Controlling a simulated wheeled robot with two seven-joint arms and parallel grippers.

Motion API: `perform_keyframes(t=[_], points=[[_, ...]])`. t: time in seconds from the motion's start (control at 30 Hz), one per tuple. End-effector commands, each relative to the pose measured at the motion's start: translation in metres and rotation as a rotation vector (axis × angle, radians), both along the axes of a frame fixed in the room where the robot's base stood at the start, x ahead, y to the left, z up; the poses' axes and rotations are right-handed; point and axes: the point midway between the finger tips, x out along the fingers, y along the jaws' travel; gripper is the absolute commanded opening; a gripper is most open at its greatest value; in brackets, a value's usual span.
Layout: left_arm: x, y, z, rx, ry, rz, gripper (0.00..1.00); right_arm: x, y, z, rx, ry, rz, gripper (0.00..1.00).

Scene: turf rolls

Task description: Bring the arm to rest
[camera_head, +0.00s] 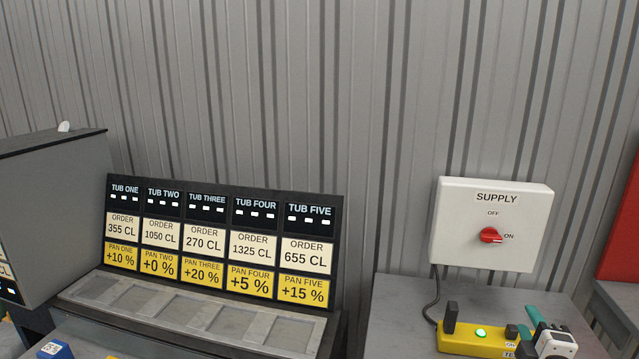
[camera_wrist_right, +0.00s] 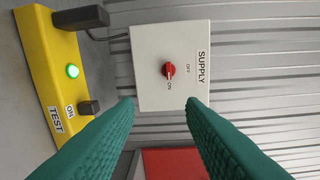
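My right gripper (camera_head: 527,322) is at the lower right of the head view, over the yellow test block. In the right wrist view its two green fingers (camera_wrist_right: 160,104) are spread apart with nothing between them. A white supply box (camera_head: 463,235) hangs on the wall; it also shows beyond the fingers in the right wrist view (camera_wrist_right: 150,92). Its red knob (camera_head: 490,235) appears turned to ON, and the fingers are apart from it. My left gripper is out of view.
The yellow test block (camera_head: 460,337) has a lit green lamp (camera_head: 481,333) and a black upright piece (camera_head: 450,317). It stands on a grey bench (camera_head: 395,320). A sign panel (camera_head: 222,205) with tub orders stands left. A grey cabinet (camera_head: 50,200) is far left.

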Motion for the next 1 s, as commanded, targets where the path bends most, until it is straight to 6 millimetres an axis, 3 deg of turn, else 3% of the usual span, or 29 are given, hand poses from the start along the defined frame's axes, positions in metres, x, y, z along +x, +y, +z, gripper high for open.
perform_keyframes(t=[0.27, 0.47, 0.7, 1.0], points=[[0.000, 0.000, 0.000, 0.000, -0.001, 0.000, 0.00, -0.027, 0.022, -0.047, 0.196, 0.105, -0.048, 0.36], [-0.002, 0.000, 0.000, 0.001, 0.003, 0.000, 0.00, -0.066, 0.050, -0.096, 0.419, 0.236, -0.120, 0.36], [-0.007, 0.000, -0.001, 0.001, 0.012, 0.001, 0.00, -0.149, 0.103, -0.161, 0.772, 0.475, -0.285, 0.36], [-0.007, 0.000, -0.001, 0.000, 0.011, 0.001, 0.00, -0.243, 0.158, -0.194, 1.077, 0.725, -0.497, 0.36]])
